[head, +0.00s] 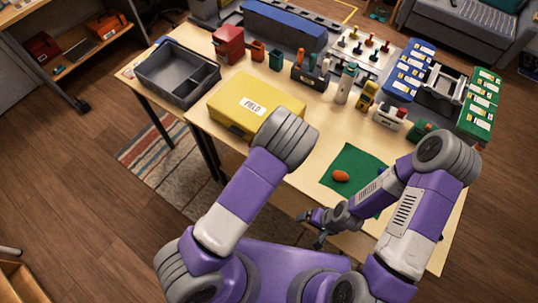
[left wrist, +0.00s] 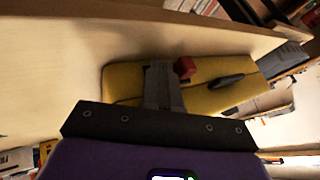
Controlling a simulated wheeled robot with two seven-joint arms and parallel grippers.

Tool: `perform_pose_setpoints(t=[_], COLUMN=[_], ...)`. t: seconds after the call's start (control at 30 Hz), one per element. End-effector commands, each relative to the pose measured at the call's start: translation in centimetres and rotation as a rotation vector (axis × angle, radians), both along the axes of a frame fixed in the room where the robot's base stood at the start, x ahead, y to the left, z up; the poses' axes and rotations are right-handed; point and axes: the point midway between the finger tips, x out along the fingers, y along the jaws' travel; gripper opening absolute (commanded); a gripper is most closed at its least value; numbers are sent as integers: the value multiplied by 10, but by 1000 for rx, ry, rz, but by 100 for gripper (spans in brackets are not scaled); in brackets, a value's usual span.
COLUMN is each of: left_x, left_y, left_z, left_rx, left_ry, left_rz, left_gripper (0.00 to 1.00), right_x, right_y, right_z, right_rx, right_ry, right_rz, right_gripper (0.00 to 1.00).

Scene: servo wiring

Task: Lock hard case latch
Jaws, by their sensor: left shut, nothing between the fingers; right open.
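The yellow hard case (head: 262,97), labelled FIELD, lies closed on the table in the head view. In the left wrist view the case (left wrist: 122,82) shows its front side with a dark handle (left wrist: 227,80) and a red latch (left wrist: 184,67). My left gripper (left wrist: 158,66) is shut and empty, its fingertips in front of the case just left of the red latch. I cannot tell whether they touch it. In the head view my left arm hides that gripper and part of the case front. My right gripper (head: 312,228) is open and empty near the table's front edge.
A grey divided tray (head: 178,72) stands left of the case. A green mat (head: 352,170) with an orange-red object (head: 341,176) lies at right. Bins, small tools and blue and green racks (head: 410,70) crowd the back and right. Some bare table remains between case and mat.

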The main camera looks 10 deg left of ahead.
Motion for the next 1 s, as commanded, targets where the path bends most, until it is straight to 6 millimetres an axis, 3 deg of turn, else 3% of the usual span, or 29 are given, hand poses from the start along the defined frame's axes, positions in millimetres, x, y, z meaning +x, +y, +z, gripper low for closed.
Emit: perform_pose_setpoints(t=[0.1,0.3,0.5,0.7,1.0], left_x=[-9,-34,-52,-60,-61], left_y=[-20,-33,-42,-45,-45], left_z=[4,43,69,80,81], left_rx=[5,0,2,1,1], left_ry=[1,-2,-1,-1,0], left_rz=[1,4,7,9,10], left_gripper=[0,0,0,0,0], right_x=[0,0,0,0,0], right_y=[0,0,0,0,0], right_z=[14,16,22,24,24], right_rx=[0,0,0,0,0], right_ry=[0,0,0,0,0], right_rz=[0,0,0,0,0], right_gripper=[92,92,92,92,92])
